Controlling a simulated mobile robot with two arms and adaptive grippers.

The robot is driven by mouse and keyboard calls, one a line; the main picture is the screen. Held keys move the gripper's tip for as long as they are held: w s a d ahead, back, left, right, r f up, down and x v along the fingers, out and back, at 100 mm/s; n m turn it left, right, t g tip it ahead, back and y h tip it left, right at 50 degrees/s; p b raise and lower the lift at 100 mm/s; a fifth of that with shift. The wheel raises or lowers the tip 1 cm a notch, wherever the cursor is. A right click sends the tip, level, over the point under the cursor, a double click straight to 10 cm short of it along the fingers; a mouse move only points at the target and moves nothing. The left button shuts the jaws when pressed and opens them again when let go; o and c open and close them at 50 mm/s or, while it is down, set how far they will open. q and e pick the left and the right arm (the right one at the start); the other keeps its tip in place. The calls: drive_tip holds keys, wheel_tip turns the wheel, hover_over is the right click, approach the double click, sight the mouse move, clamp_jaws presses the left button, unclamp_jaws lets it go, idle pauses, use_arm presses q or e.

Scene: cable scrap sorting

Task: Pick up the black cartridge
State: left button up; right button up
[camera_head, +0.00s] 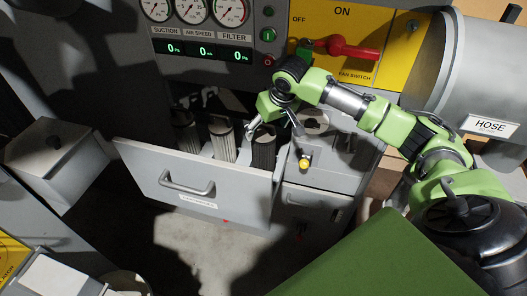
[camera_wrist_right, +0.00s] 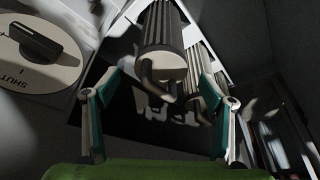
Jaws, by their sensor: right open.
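The black cartridge (camera_head: 263,152) stands upright in the open drawer (camera_head: 150,165), at the right end of a row of cartridges. My right gripper (camera_head: 275,132) is open above it, fingers pointing down. In the right wrist view, a dark ribbed cartridge (camera_wrist_right: 160,25) with a pale end cap and a curved handle lies between the open fingers of the gripper (camera_wrist_right: 160,88). I cannot tell whether a finger touches it. My left gripper is not in view.
A yellow knob (camera_head: 304,163) sits just right of the drawer. A shutter dial (camera_wrist_right: 38,45) is beside the gripper. A hose duct (camera_head: 440,65) stands at right.

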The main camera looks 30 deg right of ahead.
sight(264, 134)
drive_tip(key=shift+w+f, duration=0.25)
drive_tip(key=shift+f, duration=0.1)
drive_tip(key=shift+w+f, duration=0.15)
drive_tip(key=shift+f, duration=0.1)
drive_tip(key=p+x, duration=0.1)
drive_tip(key=x, duration=0.1)
drive_tip(key=p+x, duration=0.1)
drive_tip(key=x, duration=0.1)
drive_tip(key=shift+f, duration=0.4)
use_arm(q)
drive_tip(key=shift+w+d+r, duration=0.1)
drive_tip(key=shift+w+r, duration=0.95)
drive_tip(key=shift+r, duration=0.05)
use_arm(e)
drive_tip(key=c, duration=1.6)
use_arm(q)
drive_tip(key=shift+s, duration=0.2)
use_arm(e)
drive_tip(key=c, duration=0.4)
drive_tip(key=shift+r, duration=0.1)
drive_tip(key=shift+c, duration=0.2)
